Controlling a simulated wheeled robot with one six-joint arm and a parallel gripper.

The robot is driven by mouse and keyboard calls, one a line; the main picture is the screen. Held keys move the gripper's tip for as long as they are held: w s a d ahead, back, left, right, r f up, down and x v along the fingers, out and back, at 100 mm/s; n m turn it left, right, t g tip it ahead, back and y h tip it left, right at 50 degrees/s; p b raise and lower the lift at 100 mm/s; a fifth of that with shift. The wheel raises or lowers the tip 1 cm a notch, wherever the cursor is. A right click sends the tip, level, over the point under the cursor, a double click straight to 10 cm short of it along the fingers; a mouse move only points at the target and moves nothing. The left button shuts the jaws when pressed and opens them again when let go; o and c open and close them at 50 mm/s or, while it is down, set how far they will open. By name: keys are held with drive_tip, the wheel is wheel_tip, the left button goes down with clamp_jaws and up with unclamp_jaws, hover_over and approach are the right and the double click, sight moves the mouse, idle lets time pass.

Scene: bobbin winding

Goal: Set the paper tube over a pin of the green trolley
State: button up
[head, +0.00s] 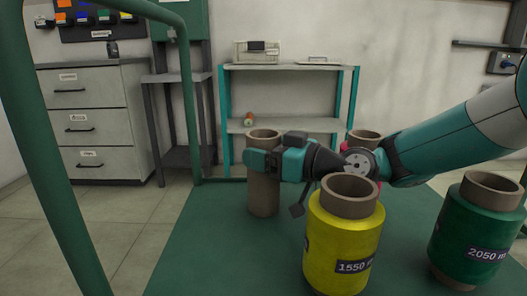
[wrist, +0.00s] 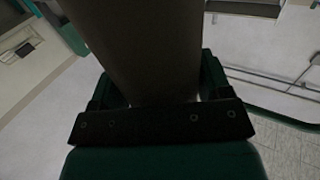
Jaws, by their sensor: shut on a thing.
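The brown paper tube (head: 263,197) stands upright in my gripper (head: 264,162), above the left part of the green trolley's deck (head: 200,262). My gripper is shut on the tube near its upper half, coming from the right. The tube's lower end shows against the deck; I cannot tell whether it touches it. No bare pin shows, and whatever lies under or inside the tube is hidden. In the wrist view the tube (wrist: 145,45) fills the space between the fingers.
A yellow bobbin (head: 342,248) stands in front of my arm, with a green bobbin (head: 475,235) to its right. Another brown tube top (head: 366,135) shows behind my arm, with a bit of red below. Green trolley rails (head: 50,150) rise at the left. A shelf (head: 290,125) stands behind.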

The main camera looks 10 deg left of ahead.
idle(0.4)
drive_tip(key=o, duration=1)
wheel_tip(320, 180, up, 20)
drive_tip(key=p, duration=0.7)
drive_tip(key=shift+p, duration=0.3)
